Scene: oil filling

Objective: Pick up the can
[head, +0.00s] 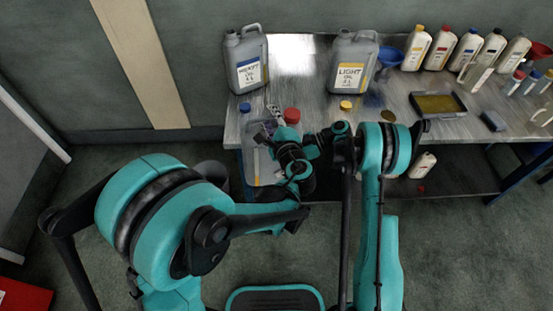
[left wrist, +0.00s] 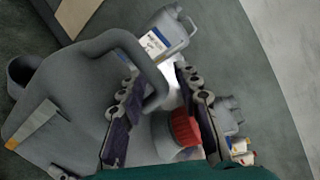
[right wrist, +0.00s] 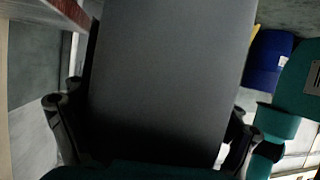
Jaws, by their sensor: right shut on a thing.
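A large grey can (head: 262,168) with a red cap (head: 292,115) is at the table's front left edge in the head view, partly hidden by my arms. In the left wrist view the can (left wrist: 70,95) shows its looped handle beside the red cap (left wrist: 186,127). My left gripper (left wrist: 160,115) is open, its fingers on either side of the handle and cap area. In the right wrist view the grey can (right wrist: 165,70) fills the space between the fingers of my right gripper (right wrist: 150,130), which is shut on it. Whether the can touches the table is hidden.
Two grey labelled cans (head: 247,62) (head: 352,66) stand on the table (head: 300,60). A blue cap (head: 245,107) and yellow cap (head: 346,105) lie before them. Several bottles (head: 440,48), a blue funnel (head: 388,57) and a dark tray (head: 438,104) are to the right.

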